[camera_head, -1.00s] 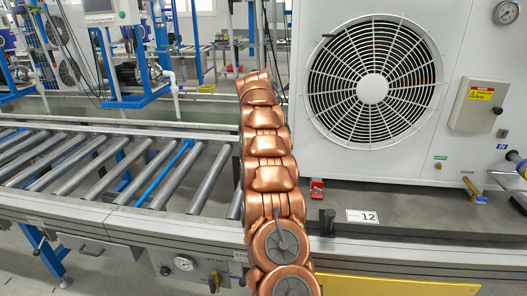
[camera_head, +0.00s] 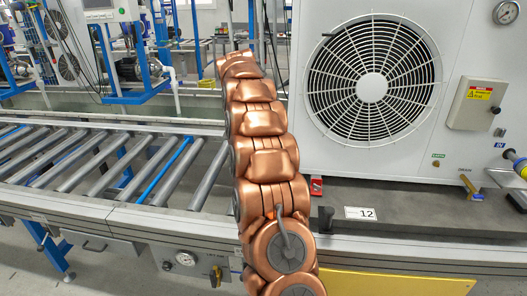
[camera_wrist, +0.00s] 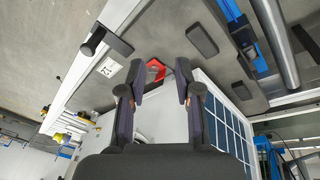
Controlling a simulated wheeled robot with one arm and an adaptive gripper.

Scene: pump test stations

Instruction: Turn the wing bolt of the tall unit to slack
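The tall unit is probably the large white cabinet (camera_head: 385,90) with a round fan grille, standing on the grey bench at the right. A small red part (camera_head: 316,187) sits at its lower left corner. It also shows in the wrist view (camera_wrist: 155,70), beyond the fingertips and near the line between them. I cannot tell whether it carries the wing bolt; no wing shape is clear. My gripper (camera_wrist: 160,84) is open, its two dark fingers apart with nothing between them. In the head view my copper arm hides it.
A short black post (camera_head: 325,220) and a "12" label (camera_head: 361,213) are at the bench's front edge. A roller conveyor (camera_head: 110,165) lies left. A grey block (camera_wrist: 202,39) lies near the fingers in the wrist view.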

